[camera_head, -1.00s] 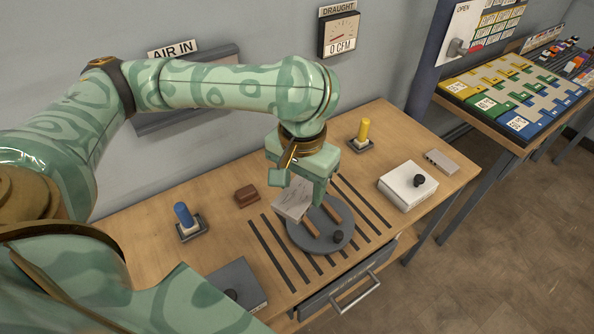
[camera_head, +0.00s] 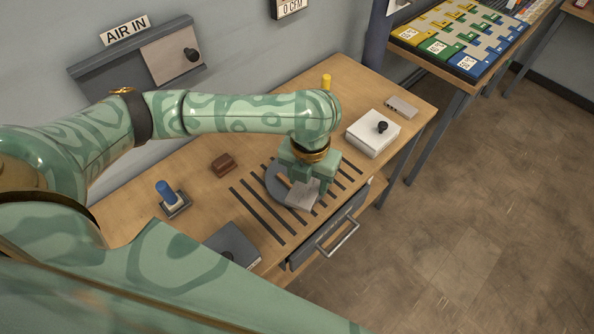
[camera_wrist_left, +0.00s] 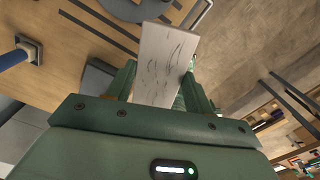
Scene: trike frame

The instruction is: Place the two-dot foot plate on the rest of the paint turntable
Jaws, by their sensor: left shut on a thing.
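My left gripper (camera_head: 311,186) is shut on a light grey foot plate (camera_head: 301,197) with dark streaks on its face. The plate also shows in the left wrist view (camera_wrist_left: 165,60), between the two fingers; I cannot make out its dots. The gripper and plate are over the front part of the dark round paint turntable (camera_head: 275,183). They hide much of the turntable, including its rest. I cannot tell whether the plate touches it. An edge of the turntable shows at the top of the left wrist view (camera_wrist_left: 125,8). My right gripper is out of view.
On the wooden bench (camera_head: 205,205) are a blue-handled tool (camera_head: 166,193), a brown block (camera_head: 223,164), a dark grey box (camera_head: 232,245), a white box with black knob (camera_head: 368,139) and dark slots. A drawer handle (camera_head: 338,240) sticks out in front.

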